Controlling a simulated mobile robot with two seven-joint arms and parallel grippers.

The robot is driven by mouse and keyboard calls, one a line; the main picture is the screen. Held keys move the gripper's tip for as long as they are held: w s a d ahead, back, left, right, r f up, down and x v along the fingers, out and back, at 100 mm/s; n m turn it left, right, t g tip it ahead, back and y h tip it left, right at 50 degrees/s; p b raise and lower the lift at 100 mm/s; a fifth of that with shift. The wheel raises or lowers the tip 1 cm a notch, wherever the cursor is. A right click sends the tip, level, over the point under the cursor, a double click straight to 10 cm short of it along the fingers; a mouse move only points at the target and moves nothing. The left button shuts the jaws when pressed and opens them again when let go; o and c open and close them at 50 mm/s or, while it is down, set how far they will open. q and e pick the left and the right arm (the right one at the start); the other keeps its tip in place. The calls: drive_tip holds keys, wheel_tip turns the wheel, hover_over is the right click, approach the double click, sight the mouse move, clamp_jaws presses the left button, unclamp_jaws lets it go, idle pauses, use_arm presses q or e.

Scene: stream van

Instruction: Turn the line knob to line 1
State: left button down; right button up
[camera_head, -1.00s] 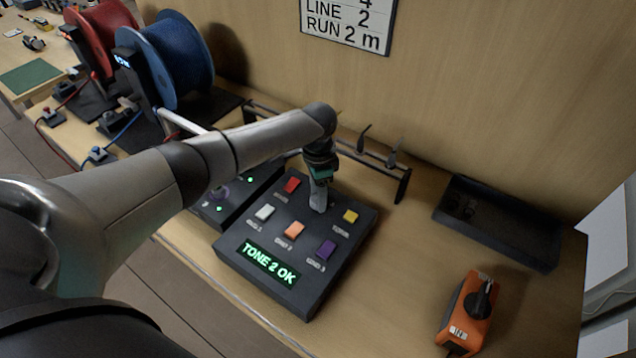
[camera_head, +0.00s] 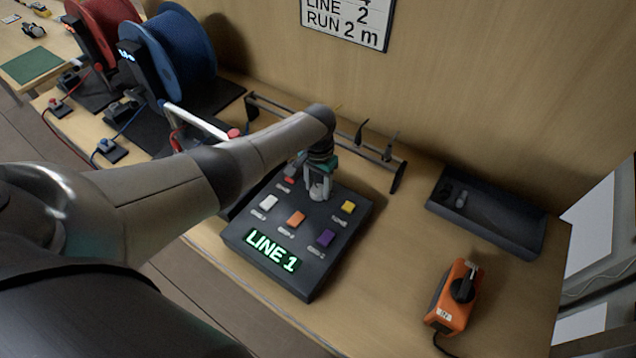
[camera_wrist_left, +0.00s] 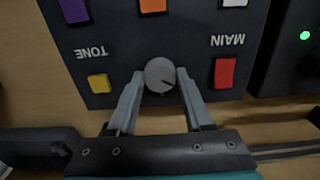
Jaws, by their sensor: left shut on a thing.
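The line knob (camera_wrist_left: 160,75) is a round grey knob with a dark pointer line, between the TONE and MAIN buttons in the left wrist view. My left gripper (camera_head: 319,193) comes down on it from above, and its two fingers (camera_wrist_left: 160,88) are shut on the knob's sides. In the head view the fingers mostly hide the knob. The dark control box (camera_head: 240,238) carries a lit green display (camera_head: 273,250) that reads "LINE 1". My right gripper is not in view.
Coloured buttons, including yellow (camera_head: 348,207) and purple (camera_head: 326,237), surround the knob. A low rack (camera_head: 398,178) stands behind the box. A dark tray (camera_head: 500,225) and an orange device (camera_head: 455,295) are to the right, with bare bench between.

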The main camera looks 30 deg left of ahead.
sight(318, 190)
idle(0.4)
use_arm(q)
drive_tip(key=shift+c, duration=1.6)
unclamp_jaws()
drive_tip(key=shift+r+p, duration=0.3)
drive_tip(key=shift+r, duration=0.3)
wheel_tip(318, 190, up, 14)
drive_tip(key=p, duration=0.3)
drive_tip(key=shift+s, duration=0.1)
